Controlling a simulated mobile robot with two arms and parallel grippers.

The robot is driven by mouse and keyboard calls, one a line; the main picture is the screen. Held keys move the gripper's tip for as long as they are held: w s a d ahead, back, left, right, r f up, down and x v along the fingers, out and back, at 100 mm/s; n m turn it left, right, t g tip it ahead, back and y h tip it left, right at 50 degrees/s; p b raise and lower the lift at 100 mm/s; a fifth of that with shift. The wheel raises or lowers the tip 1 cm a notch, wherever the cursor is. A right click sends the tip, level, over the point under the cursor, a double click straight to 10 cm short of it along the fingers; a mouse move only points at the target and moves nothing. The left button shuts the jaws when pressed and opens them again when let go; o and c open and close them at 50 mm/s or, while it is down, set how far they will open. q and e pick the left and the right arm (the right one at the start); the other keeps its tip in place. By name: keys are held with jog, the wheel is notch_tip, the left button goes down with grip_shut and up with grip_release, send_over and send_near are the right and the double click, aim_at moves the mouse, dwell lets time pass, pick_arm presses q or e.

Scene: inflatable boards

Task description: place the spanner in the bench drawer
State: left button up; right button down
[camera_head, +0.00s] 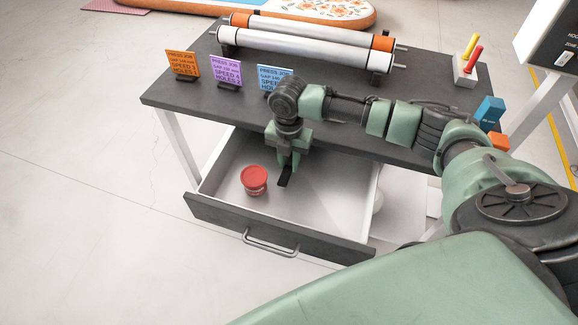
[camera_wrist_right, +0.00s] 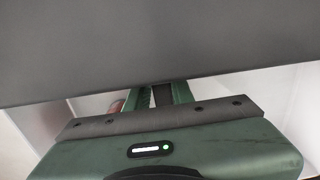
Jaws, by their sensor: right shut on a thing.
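The bench drawer (camera_head: 217,172) is pulled open below the dark bench top, and its pale inside shows. My right gripper (camera_head: 288,165) points down into the drawer, just in front of the bench edge. It is shut on a dark, narrow piece, which I take to be the spanner (camera_head: 285,179); only a short part shows below the fingers. In the right wrist view the right gripper (camera_wrist_right: 161,93) has the dark spanner (camera_wrist_right: 161,96) between its green fingers. Whether the spanner touches the drawer floor I cannot tell. My left gripper is not in view.
A red-lidded tin (camera_head: 254,180) stands in the drawer, left of the gripper. The bench top (camera_head: 350,141) overhangs the drawer's back and fills the upper wrist view. White rollers (camera_head: 305,45) and several job cards (camera_head: 226,71) stand on it. The drawer's front left is clear.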

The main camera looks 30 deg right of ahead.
aim_at(289, 166)
jog(key=shift+f, duration=1.2)
jog(key=c, duration=1.2)
grip_release()
jog(key=shift+f, duration=0.15)
notch_tip(289, 166, up, 12)
jog(key=shift+r, duration=0.2)
